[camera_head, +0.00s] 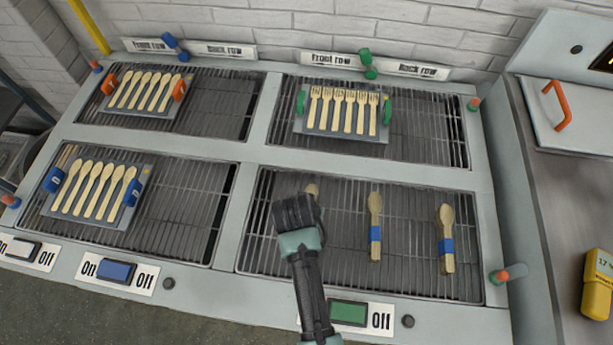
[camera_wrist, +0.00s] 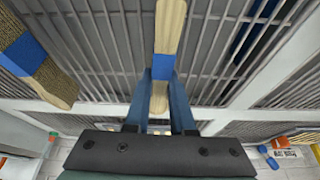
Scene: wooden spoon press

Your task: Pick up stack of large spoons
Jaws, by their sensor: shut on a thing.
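A stack of wooden spoons with a blue band is held in my gripper (camera_head: 298,212) over the lower right grate. Only the top of this held stack (camera_head: 312,189) shows in the head view, because my gripper hides the rest. In the wrist view the two blue fingers (camera_wrist: 163,78) are shut on the held stack (camera_wrist: 169,28) at its blue band. I cannot tell whether it is clear of the grate. Two more blue-banded spoon stacks lie to the right, a middle stack (camera_head: 375,215) and a right stack (camera_head: 446,225). One neighbouring banded stack (camera_wrist: 35,62) shows at the left in the wrist view.
A tray of spoons with blue clamps (camera_head: 141,160) lies on the lower left grate. A tray with orange clamps (camera_head: 115,108) is upper left, and a tray of forks with green clamps (camera_head: 330,130) is upper right. A metal counter (camera_head: 560,190) stands at the right.

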